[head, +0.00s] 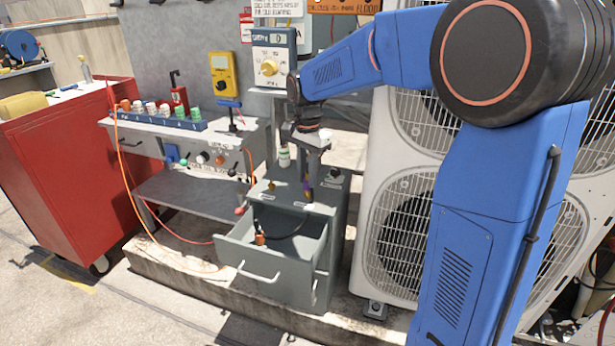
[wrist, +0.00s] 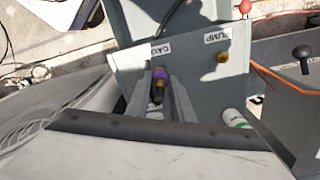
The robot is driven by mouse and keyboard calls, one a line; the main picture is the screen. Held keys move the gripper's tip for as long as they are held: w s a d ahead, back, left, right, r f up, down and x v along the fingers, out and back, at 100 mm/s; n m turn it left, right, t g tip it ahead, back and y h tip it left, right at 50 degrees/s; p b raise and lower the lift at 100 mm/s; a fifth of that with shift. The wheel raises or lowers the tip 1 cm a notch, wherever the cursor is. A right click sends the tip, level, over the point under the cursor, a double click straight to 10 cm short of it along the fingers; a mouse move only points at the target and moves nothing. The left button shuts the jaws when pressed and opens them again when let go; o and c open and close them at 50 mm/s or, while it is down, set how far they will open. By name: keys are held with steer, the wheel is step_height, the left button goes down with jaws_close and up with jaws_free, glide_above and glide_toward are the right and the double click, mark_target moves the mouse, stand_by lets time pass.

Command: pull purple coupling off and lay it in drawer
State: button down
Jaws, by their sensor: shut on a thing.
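The purple coupling (head: 307,194) is at the right part of the grey cabinet's top in the head view. It also shows between my fingers in the wrist view (wrist: 157,90), with a brass end, by a partly hidden label. My gripper (head: 308,180) points down and is shut on it; its two fingers flank the coupling in the wrist view (wrist: 160,88). I cannot tell whether the coupling is still seated on its port. The drawer (head: 262,270) below is pulled open. A dark hose with a copper-coloured end (head: 260,238) hangs into it.
A brass fitting (wrist: 222,57) labelled PUMP stands beside the coupling. A white-and-green bottle (head: 284,156) stands behind the cabinet top. White condenser units (head: 366,250) stand close on the right. A workbench (head: 190,190) and a red cabinet (head: 70,175) are on the left.

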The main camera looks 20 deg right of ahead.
steer(key=shift+r, duration=0.3)
steer(key=shift+r, duration=2)
